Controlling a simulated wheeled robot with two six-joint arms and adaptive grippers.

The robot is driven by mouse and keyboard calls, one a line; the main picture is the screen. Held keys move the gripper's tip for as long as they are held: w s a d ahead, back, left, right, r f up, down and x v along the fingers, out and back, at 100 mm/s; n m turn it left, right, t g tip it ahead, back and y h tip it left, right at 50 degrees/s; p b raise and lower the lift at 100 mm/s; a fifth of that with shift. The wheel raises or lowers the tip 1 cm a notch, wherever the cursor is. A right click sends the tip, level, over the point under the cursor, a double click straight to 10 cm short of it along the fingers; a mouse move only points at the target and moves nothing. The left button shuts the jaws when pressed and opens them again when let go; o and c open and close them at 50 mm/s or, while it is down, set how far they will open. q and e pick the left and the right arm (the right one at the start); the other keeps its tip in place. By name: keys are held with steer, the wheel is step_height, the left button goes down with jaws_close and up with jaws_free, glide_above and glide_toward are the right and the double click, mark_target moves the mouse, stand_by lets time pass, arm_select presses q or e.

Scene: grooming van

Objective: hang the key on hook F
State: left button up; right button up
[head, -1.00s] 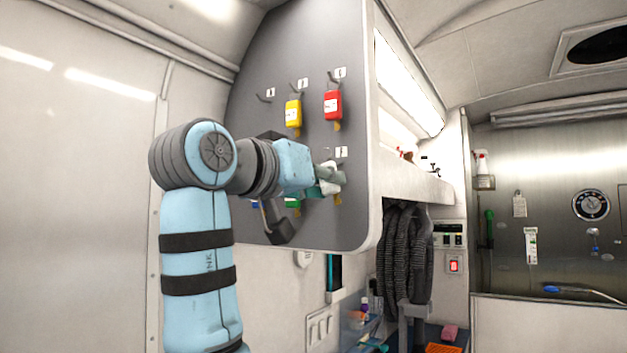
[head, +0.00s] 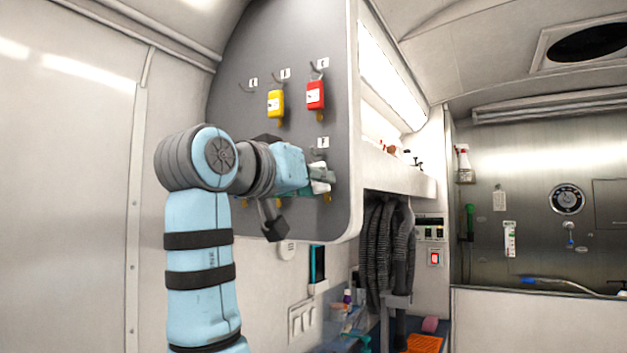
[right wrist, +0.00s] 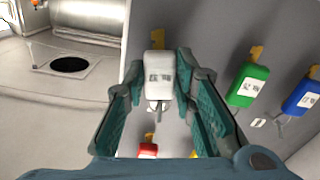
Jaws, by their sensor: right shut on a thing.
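The key with a white tag (right wrist: 160,76) is between the fingers of my right gripper (right wrist: 158,85), which is shut on the tag. Its brass-coloured key part (right wrist: 157,38) sticks out beyond the tag in the right wrist view. In the head view the white tag (head: 319,186) shows at the tip of my right gripper (head: 318,179), close to the grey board. The label F (head: 323,142) and its hook (head: 317,154) are just above the gripper. I cannot tell whether the tag touches the hook. My left gripper is out of view.
The grey hook board (head: 285,45) carries a yellow-tagged key (head: 276,103) and a red-tagged key (head: 316,95) in the upper row. Green (right wrist: 247,85) and blue (right wrist: 302,97) tags hang beside my right gripper. A shelf (head: 400,172) stands right of the board.

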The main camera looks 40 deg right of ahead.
steer(key=o, duration=1.1)
steer(key=shift+a, duration=0.1)
steer(key=v, duration=0.8)
